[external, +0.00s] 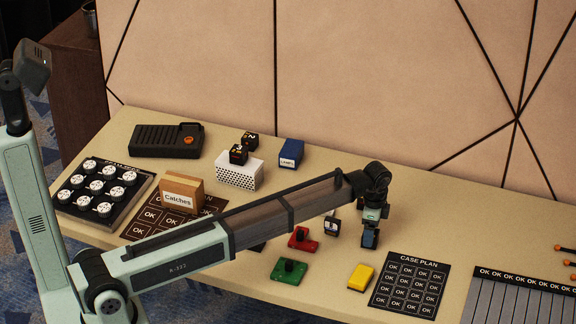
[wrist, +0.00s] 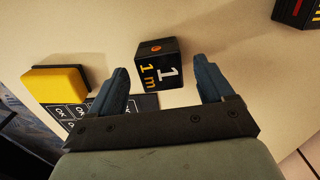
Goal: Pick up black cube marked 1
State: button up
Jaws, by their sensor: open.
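The black cube marked 1 (wrist: 159,64) sits upright on the table in the wrist view. Its near face carries a white 1 and a yellow "1 m", and its top has an orange dot. My gripper (wrist: 168,83) is open, with one dark blue finger on each side of the view and the cube beyond the gap between the tips. It holds nothing. In the external view my gripper (external: 370,240) points down over the table, just right of a small dark cube (external: 332,224) whose number I cannot read there.
A yellow block (external: 360,277), red clamp (external: 302,238) and green clamp (external: 289,271) lie nearby. The case plan sheet (external: 410,286) is to the right. Two black cubes (external: 239,154) (external: 250,139), a white perforated box (external: 240,173) and a blue box (external: 290,153) stand farther back.

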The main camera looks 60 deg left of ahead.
jog(key=shift+f, duration=0.85)
jog(key=shift+c, duration=0.4)
